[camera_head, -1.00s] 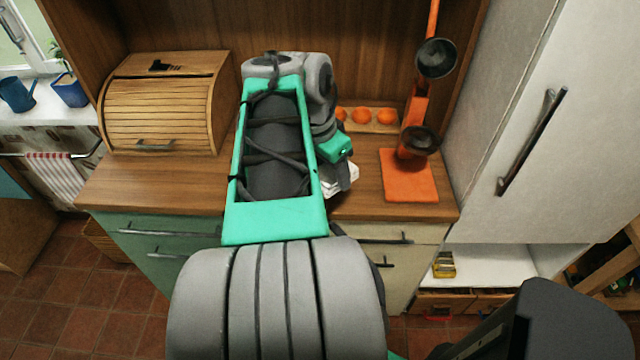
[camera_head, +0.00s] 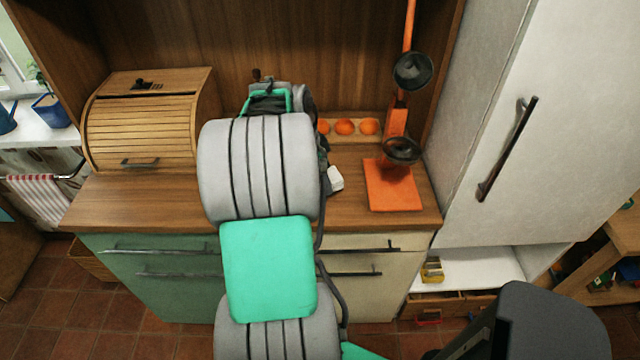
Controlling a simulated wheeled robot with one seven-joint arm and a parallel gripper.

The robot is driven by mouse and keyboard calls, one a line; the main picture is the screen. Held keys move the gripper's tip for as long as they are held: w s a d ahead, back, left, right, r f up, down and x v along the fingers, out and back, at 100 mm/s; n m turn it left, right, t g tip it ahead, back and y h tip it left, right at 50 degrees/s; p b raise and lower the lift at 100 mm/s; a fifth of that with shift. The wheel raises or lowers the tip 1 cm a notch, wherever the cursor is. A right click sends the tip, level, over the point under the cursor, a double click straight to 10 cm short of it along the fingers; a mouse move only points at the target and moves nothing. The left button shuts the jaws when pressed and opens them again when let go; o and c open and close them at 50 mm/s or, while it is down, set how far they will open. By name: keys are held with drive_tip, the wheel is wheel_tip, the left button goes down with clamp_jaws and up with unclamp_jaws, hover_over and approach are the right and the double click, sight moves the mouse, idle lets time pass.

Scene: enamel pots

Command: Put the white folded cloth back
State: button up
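A small white thing, probably the folded cloth (camera_head: 335,180), shows on the wooden counter just right of my arm, left of the orange base of a stand. Part of it is hidden behind my arm. My gripper is hidden behind my own arm links, so I cannot see its fingers or whether it touches the cloth.
A roll-top wooden bread box (camera_head: 143,125) stands on the counter (camera_head: 135,205) at left. An orange stand (camera_head: 393,185) with dark ladles is at right. Several orange round things (camera_head: 345,127) sit in a rack behind. A white tall cabinet (camera_head: 495,130) bounds the right.

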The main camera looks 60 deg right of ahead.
drive_tip(key=x, duration=0.1)
drive_tip(key=p+x, duration=0.1)
drive_tip(key=x, duration=0.1)
drive_tip(key=shift+w+f, duration=0.25)
drive_tip(key=shift+w, duration=0.1)
drive_tip(key=shift+f, duration=0.5)
drive_tip(key=o, duration=1.3)
drive_tip(key=shift+r, duration=0.15)
